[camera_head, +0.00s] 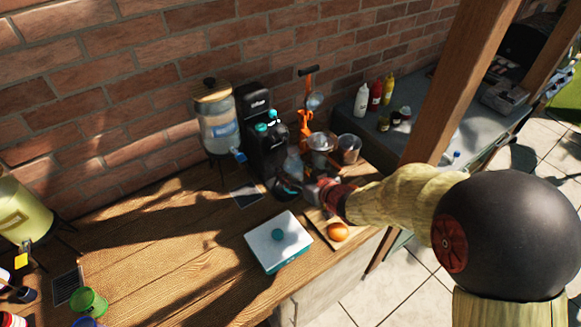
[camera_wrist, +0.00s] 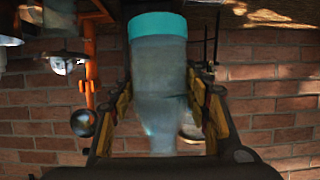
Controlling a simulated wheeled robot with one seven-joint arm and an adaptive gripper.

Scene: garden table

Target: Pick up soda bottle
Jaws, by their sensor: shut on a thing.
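The soda bottle (camera_head: 293,166) is translucent with a teal end, and stands out in front of the black soda machine in the head view. It fills the middle of the wrist view (camera_wrist: 158,90), where its teal end is at the top of the picture. My gripper (camera_head: 297,183) reaches in from the right, its fingers small and partly hidden. In the wrist view my gripper (camera_wrist: 160,105) has its yellow-padded fingers on either side of the bottle's body, shut on it. I cannot tell whether the bottle touches the surface below.
The black soda machine (camera_head: 257,125) stands behind the bottle, beside a glass dispenser (camera_head: 217,128). An orange juicer press (camera_head: 305,120) and metal containers (camera_head: 348,149) are close to my arm. A white scale (camera_head: 278,240) and an orange fruit (camera_head: 337,231) lie nearer. The table's middle is clear.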

